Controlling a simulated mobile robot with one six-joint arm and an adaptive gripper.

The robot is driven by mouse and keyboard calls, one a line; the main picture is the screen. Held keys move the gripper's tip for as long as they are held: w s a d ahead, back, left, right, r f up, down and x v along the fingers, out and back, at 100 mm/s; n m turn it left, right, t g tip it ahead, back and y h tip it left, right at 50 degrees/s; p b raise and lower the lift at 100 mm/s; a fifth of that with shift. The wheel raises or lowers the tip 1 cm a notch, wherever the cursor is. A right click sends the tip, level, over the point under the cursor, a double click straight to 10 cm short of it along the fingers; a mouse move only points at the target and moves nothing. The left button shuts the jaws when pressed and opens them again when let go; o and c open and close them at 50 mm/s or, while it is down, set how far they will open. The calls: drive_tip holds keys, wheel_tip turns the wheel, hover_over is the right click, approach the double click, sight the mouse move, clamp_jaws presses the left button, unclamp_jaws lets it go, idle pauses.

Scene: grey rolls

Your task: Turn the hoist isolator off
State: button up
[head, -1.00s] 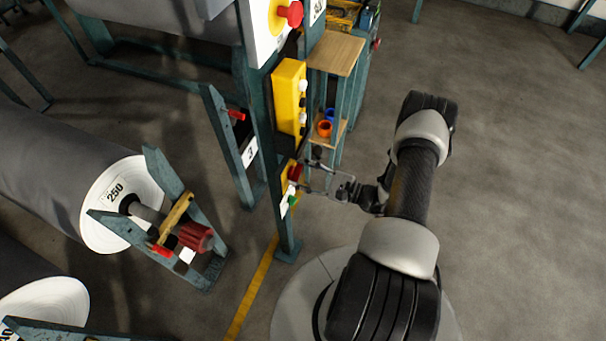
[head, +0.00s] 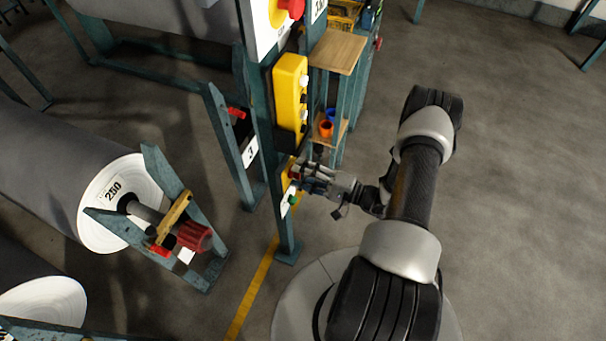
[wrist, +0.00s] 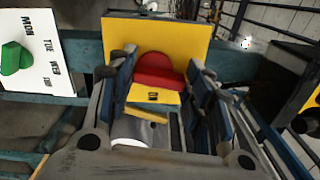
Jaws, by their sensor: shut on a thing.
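The isolator is a yellow plate (wrist: 190,32) with a red rotary knob (wrist: 158,67), low on the teal post. In the head view the yellow plate (head: 286,181) shows only in part behind my gripper. My gripper (head: 299,174) reaches it from the right. In the wrist view the two blue-padded fingers of my gripper (wrist: 158,98) stand on either side of the knob and are shut on it. A yellow piece with a small dark marking lies between the fingers, in front of the red part; the marking is too small to read surely.
A white day card with a green knob (wrist: 14,58) sits beside the isolator. Above it on the post are a yellow button box (head: 290,92) and a red mushroom button (head: 291,9). A wooden shelf (head: 337,51) stands behind. The floor at right is clear.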

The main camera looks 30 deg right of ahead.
drive_tip(key=shift+n, duration=0.8)
drive_tip(key=shift+c, duration=0.2)
drive_tip(key=o, duration=1.1)
drive_tip(key=v, duration=1.2)
drive_tip(key=shift+s, duration=0.1)
